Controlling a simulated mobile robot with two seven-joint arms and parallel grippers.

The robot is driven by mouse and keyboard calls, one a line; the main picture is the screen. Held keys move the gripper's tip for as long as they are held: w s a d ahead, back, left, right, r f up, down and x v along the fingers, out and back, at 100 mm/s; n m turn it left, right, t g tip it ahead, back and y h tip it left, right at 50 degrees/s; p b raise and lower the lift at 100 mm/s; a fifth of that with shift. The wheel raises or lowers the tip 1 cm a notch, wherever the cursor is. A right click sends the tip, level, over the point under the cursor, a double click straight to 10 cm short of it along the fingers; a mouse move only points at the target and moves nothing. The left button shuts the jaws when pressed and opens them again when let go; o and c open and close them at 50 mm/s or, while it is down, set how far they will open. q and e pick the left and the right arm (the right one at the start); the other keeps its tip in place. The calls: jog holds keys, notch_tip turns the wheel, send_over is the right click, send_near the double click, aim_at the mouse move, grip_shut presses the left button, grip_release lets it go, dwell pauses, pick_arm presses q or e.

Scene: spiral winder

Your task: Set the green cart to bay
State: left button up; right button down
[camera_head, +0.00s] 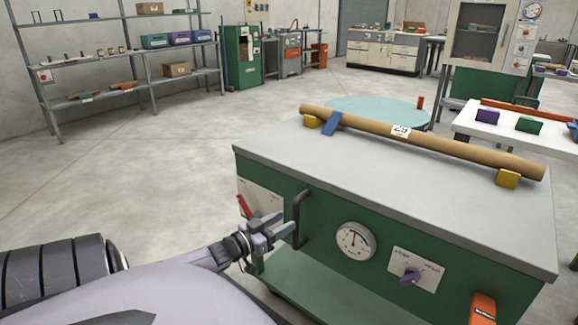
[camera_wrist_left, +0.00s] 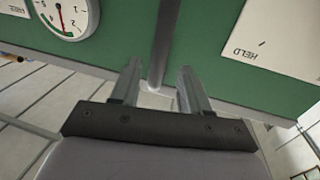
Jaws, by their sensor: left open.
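The green cart (camera_head: 335,272) has a grey top and stands in front of me. My left gripper (camera_head: 283,228) is open at the handle. In the left wrist view the handle (camera_wrist_left: 165,40) runs down toward the gap between the open fingers (camera_wrist_left: 158,78); I cannot tell whether they touch it. My right gripper is out of view.
A long brown tube (camera_head: 440,145) labelled 29 lies on the cart top between yellow blocks, beside a blue piece (camera_head: 332,124). A pale teal disc (camera_head: 375,108) lies behind. A white table (camera_head: 475,125) stands at the right. Open floor (camera_head: 130,170) lies left; shelves (camera_head: 105,52) line the wall.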

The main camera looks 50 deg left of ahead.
pick_arm(q)
jog(key=shift+s, duration=0.85)
jog(key=s+d+f+g+h, duration=0.1)
jog(key=s+d+f, duration=0.1)
jog(key=d+f, duration=0.35)
jog(key=s+d+f+m+g, duration=0.1)
jog(key=s+d+f+g, duration=0.1)
jog(key=d, duration=0.7)
jog(key=s+d+f+g+h, duration=0.1)
jog(key=s+d+f, duration=0.15)
jog(key=d, duration=0.45)
jog(key=s+d+r+m+g+h, duration=0.1)
jog(key=s+d+g, duration=0.35)
jog(key=d, duration=1.05)
notch_tip(320, 180, up, 13)
jog(key=s+p, duration=0.2)
jog(key=p, duration=1.3)
jog(key=shift+s+a+r+m+t+p, duration=0.15)
jog(key=shift+s+a+m+t+p, duration=0.2)
jog(key=shift+m+t, duration=0.1)
